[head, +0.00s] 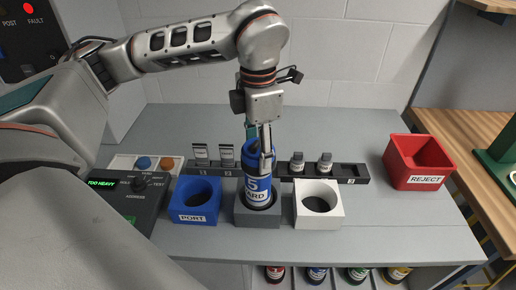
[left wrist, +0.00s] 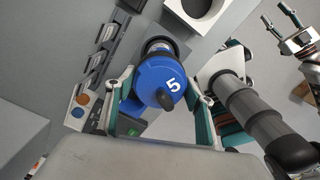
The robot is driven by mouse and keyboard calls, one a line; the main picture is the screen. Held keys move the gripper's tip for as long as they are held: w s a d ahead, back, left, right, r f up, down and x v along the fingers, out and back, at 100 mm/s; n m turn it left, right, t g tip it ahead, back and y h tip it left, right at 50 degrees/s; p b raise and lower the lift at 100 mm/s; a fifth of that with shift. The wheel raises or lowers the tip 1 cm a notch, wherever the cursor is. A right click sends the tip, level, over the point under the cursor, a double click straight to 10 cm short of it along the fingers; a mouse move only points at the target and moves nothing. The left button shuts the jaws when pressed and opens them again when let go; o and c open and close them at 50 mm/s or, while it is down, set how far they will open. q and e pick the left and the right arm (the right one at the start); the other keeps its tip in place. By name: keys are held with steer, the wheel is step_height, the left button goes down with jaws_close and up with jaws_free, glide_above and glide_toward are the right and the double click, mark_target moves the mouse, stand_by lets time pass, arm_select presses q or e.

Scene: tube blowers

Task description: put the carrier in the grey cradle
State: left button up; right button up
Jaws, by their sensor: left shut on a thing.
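The carrier (head: 258,185) is a blue cylinder with a white label band reading "5" and "ARD". It stands upright with its lower end in the opening of the grey cradle (head: 258,218), between the blue and white cradles. My left gripper (head: 264,150) is shut on the carrier's upper part from above. In the left wrist view the carrier's blue cap (left wrist: 160,82) with a "5" lies between the two fingers (left wrist: 160,110). The carrier's bottom is hidden inside the cradle, so I cannot tell whether it is fully seated. My right gripper is not in the head view.
A blue cradle marked PORT (head: 194,214) stands left of the grey one, a white cradle (head: 319,222) right. Behind is a dark rack (head: 345,181) with small containers. A red REJECT bin (head: 418,182) is at right, a console reading "TOO HEAVY" (head: 128,200) at left.

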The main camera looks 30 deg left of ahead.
arm_select(q)
steer(key=o, duration=1.7)
step_height(320, 180, up, 12)
steer(key=shift+r, duration=0.1)
steer(key=shift+s, duration=0.15)
